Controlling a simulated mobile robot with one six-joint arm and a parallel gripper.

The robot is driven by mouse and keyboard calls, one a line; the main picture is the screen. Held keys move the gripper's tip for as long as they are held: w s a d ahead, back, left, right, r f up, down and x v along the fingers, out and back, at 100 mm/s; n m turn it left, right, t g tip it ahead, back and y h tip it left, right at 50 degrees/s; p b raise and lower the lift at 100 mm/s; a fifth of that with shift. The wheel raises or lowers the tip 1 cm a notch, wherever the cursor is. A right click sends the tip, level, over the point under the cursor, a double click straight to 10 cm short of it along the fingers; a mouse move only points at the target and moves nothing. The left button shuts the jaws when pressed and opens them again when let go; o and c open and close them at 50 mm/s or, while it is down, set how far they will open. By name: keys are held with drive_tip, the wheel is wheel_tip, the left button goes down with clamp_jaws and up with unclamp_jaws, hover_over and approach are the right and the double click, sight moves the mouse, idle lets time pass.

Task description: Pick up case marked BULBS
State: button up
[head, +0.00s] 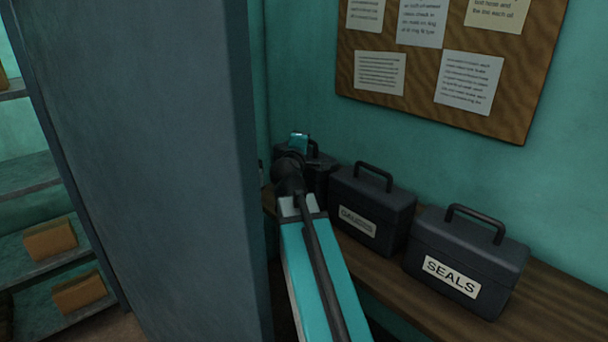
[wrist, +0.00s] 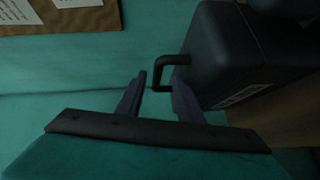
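A dark case (head: 320,178) stands at the far left end of the wooden shelf, mostly hidden behind my arm. Its label does not show in the head view, so I cannot read BULBS on it. In the wrist view a dark case (wrist: 225,50) fills the upper right, with a label seen too edge-on to read. Its black handle (wrist: 158,74) reaches in between the fingertips of my gripper (wrist: 160,85). The gripper is open, with one finger on each side of the handle bar; I see no grip on it.
A case marked GAUGES (head: 385,203) and a case marked SEALS (head: 480,258) stand to the right on the wooden shelf (head: 570,305). A tall grey panel (head: 165,160) rises close to the left of my arm. A notice board (head: 430,90) hangs on the teal wall behind.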

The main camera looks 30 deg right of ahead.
drive_tip(key=shift+w, duration=0.1)
drive_tip(key=shift+w+d+r+p, duration=0.1)
drive_tip(key=shift+w+d+p, duration=0.3)
drive_tip(key=shift+w+d, duration=0.3)
drive_tip(key=shift+p+x, duration=0.35)
drive_tip(key=shift+x, duration=1.2)
drive_tip(key=shift+w+a, duration=0.1)
drive_tip(key=shift+c, duration=0.3)
clamp_jaws()
